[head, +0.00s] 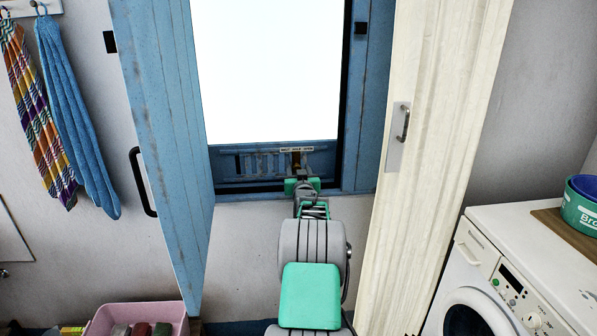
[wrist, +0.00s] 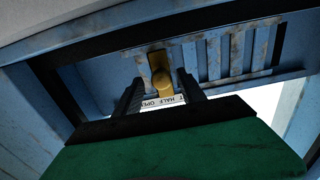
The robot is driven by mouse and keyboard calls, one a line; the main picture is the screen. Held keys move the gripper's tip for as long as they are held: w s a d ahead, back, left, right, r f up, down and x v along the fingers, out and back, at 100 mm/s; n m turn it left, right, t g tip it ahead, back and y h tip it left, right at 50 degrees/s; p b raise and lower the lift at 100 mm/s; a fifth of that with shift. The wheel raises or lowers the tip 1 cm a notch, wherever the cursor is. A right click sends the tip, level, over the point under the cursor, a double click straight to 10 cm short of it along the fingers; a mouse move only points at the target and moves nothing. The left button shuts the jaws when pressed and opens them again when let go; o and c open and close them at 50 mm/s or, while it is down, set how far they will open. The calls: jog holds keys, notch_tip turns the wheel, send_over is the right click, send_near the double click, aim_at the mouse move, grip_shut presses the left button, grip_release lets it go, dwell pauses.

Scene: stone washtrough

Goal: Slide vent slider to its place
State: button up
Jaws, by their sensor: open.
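The vent slider is a blue slatted panel (head: 252,165) with dark slots, low in the window frame. In the wrist view its slats (wrist: 225,55) lie right of a brass knob (wrist: 159,68). The knob shows only as a small brownish spot in the head view. A white label (wrist: 162,102) reading "HALF OPEN" in part is beside the knob. My gripper (wrist: 160,80) is open, with one dark finger on either side of the knob. I cannot tell whether the fingers touch it. In the head view my gripper (head: 301,181) is at the panel's right part and hides some of it.
A blue shutter (head: 165,120) stands open at left, with a dark handle (head: 142,182). A cream folding door (head: 440,130) stands at right. A washing machine (head: 520,270) is beyond it. A pink tub (head: 150,315) is low at left. Cloths (head: 75,130) hang at upper left.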

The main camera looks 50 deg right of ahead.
jog(key=v, duration=0.8)
jog(key=shift+d, duration=0.1)
